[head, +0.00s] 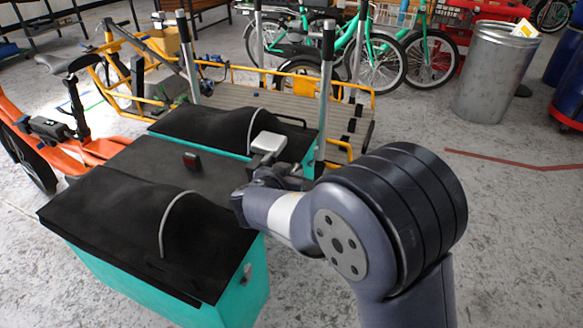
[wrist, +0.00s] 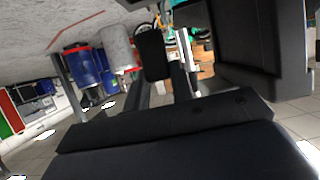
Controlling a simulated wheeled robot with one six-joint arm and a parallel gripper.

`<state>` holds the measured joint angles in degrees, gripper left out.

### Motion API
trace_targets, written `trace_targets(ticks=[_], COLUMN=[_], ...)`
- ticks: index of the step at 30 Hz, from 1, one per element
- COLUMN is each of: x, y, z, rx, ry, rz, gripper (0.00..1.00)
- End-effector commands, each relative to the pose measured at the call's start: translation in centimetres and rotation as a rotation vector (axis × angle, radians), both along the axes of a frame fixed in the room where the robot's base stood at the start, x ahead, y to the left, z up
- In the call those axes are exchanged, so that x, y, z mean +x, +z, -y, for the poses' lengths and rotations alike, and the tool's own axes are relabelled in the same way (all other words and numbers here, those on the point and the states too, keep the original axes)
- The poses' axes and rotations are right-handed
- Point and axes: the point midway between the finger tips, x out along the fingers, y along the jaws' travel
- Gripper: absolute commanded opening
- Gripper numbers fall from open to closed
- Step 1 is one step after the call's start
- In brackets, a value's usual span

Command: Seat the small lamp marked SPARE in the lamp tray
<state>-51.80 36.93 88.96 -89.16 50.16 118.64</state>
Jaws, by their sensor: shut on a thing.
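My gripper (head: 289,174) is at the right edge of the black-topped teal cargo box, pointing right. In the wrist view its two fingers (wrist: 161,75) are shut on a small dark rounded block (wrist: 153,54). I take this to be a lamp, but no SPARE marking is readable. In the head view the held block is too small to make out. A small dark red lamp (head: 190,160) lies on the black flat between two black humps; its marking is unreadable too. I cannot pick out the lamp tray.
The teal cargo box (head: 232,296) has a black cover and upright posts beside it. A yellow-framed slatted cargo bed (head: 228,95) stands behind. A metal bin (head: 495,72) and blue barrels (head: 568,60) stand at the right. Green bikes (head: 370,55) stand behind. The right-hand floor is clear.

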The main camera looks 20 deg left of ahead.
Motion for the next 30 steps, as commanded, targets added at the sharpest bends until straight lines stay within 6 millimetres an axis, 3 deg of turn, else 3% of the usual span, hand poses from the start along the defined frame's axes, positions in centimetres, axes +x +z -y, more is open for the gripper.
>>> trace_targets(ticks=[5, 30], x=[0.0, -0.2], y=[-2.5, -1.9], z=[0.0, 0.0], rx=[-0.002, 0.0], ry=[0.0, 0.0], rz=[-0.001, 0.001], gripper=[0.01, 0.01])
